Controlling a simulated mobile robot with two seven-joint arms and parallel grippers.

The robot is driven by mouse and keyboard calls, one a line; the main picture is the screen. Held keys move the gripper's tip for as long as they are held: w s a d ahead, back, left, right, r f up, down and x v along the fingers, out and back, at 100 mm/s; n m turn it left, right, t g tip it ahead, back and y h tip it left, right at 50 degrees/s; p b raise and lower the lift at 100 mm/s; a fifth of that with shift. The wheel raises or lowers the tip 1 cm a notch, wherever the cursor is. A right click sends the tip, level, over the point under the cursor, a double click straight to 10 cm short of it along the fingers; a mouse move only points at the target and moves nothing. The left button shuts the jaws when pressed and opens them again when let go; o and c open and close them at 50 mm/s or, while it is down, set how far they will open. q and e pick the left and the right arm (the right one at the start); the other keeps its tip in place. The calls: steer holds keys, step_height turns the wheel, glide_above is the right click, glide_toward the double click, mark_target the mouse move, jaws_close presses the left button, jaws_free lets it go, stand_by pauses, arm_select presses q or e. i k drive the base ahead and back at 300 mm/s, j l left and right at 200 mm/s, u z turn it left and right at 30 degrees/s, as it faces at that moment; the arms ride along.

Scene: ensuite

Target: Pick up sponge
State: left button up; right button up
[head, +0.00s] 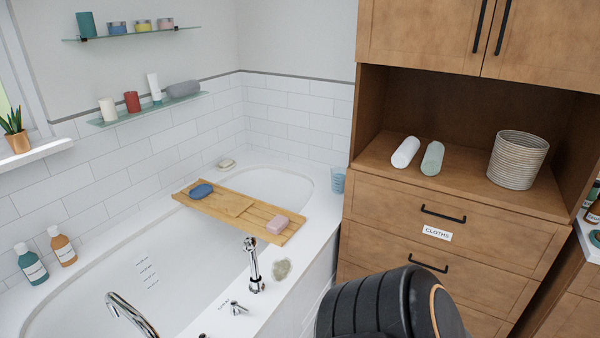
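A rough grey-beige lump (281,269), which looks like a sponge, lies on the near right rim of the white bathtub (310,222), beside the tap fittings. I cannot tell for sure whether either block is a sponge or soap. Neither gripper is in view. Only a dark rounded part of my arm shows at the bottom, right of the lump.
Chrome taps (253,265) stand close left of the lump. A wooden cabinet (440,215) with drawers stands right of the tub, holding rolled cloths (433,158) and a woven basket (517,160). A blue cup (338,180) stands at the tub's far right corner.

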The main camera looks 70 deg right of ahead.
mark_target(279, 223)
steer(key=z, duration=2.1)
steer(key=i+l+z, duration=0.1)
steer(key=i+l, duration=0.3)
steer(key=i, duration=0.1)
